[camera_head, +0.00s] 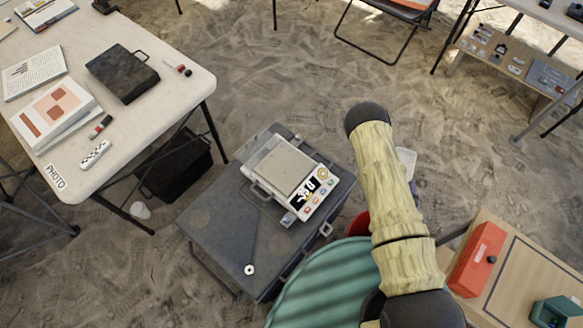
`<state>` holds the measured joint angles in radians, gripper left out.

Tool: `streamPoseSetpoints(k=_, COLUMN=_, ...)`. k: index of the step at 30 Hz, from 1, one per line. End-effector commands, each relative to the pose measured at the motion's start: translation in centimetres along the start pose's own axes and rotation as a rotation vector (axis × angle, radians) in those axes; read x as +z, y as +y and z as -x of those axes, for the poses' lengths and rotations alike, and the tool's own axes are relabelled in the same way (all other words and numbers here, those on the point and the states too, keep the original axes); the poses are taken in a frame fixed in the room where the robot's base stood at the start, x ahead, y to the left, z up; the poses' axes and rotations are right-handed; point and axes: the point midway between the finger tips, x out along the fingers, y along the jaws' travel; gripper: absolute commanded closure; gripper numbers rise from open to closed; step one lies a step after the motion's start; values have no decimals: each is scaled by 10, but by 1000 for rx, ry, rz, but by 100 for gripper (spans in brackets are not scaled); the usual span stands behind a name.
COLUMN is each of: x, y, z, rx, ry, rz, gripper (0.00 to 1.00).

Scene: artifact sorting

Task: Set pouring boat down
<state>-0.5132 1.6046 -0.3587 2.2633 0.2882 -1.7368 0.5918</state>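My arm, in a pale rock-patterned sleeve, reaches up the middle of the head view. My gripper does not show; the arm hides whatever lies behind it. A small whitish, tray-like thing (406,162) shows at the arm's right edge. It may be the pouring boat, but I cannot tell, nor whether it is held. A digital scale (291,177) with a bare, flat weighing plate sits on a dark grey case (220,225).
A white nut-like piece (249,269) lies on the case. A white table (140,128) at left holds a black box (122,73) and papers. A wooden surface (515,292) at lower right bears a red box (477,259) and a teal holder (554,312). Sandy ground lies open beyond.

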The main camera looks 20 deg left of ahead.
Motion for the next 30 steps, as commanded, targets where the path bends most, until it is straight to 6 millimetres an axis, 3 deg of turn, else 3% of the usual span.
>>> streamPoseSetpoints(k=1, x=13, y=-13, z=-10, rx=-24, ry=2, rz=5, gripper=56)
streamPoseSetpoints(k=6, x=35, y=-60, z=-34, rx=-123, ry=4, rz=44, gripper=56)
streamPoseSetpoints(k=15, x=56, y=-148, z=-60, rx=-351, ry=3, rz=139, gripper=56)
streamPoseSetpoints(k=22, x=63, y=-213, z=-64, rx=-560, ry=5, rz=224, gripper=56)
streamPoseSetpoints(k=30, x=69, y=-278, z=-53, rx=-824, ry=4, rz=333, gripper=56)
